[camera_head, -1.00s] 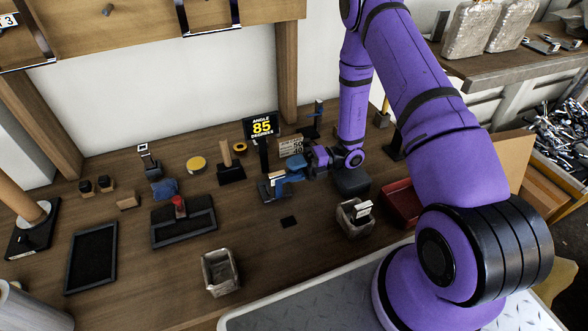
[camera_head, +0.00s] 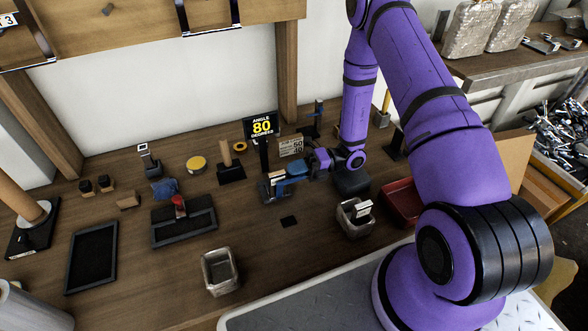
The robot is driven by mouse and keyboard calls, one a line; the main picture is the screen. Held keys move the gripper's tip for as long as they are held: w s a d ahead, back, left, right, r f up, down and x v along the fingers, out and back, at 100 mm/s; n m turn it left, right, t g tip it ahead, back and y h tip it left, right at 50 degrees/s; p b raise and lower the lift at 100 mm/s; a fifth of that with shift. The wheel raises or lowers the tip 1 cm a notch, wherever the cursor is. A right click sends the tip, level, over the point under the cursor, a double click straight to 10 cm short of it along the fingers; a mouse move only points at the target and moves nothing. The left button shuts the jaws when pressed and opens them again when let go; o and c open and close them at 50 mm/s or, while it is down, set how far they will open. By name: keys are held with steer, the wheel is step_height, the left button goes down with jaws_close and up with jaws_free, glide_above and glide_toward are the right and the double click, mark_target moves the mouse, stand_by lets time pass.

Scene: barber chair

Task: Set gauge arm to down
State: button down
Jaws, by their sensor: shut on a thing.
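The gauge arm (camera_head: 296,167) is a small blue piece beside the dark gauge base (camera_head: 268,189) in the middle of the bench. My gripper (camera_head: 290,178) reaches in from the right and is shut on the gauge arm; its fingers partly hide the arm and the base. A black sign (camera_head: 260,127) on a post behind reads "ANGLE 80 DEGREES" in yellow and white. I cannot make out the exact tilt of the gauge arm at this size.
A small card with numbers (camera_head: 291,145) stands just behind my gripper. A dark rounded block (camera_head: 353,182), a small bin (camera_head: 354,219) and a red tray (camera_head: 401,202) are to the right. A black stand with a wooden peg (camera_head: 230,172) is left.

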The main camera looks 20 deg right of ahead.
steer(key=s+n, duration=0.2)
steer(key=n, duration=0.1)
steer(key=shift+s+f, duration=0.2)
steer(key=shift+s, duration=0.1)
steer(key=shift+s+f, duration=0.15)
steer(key=shift+s, duration=0.35)
steer(key=c, duration=1)
jaws_free()
steer(key=shift+o, duration=0.2)
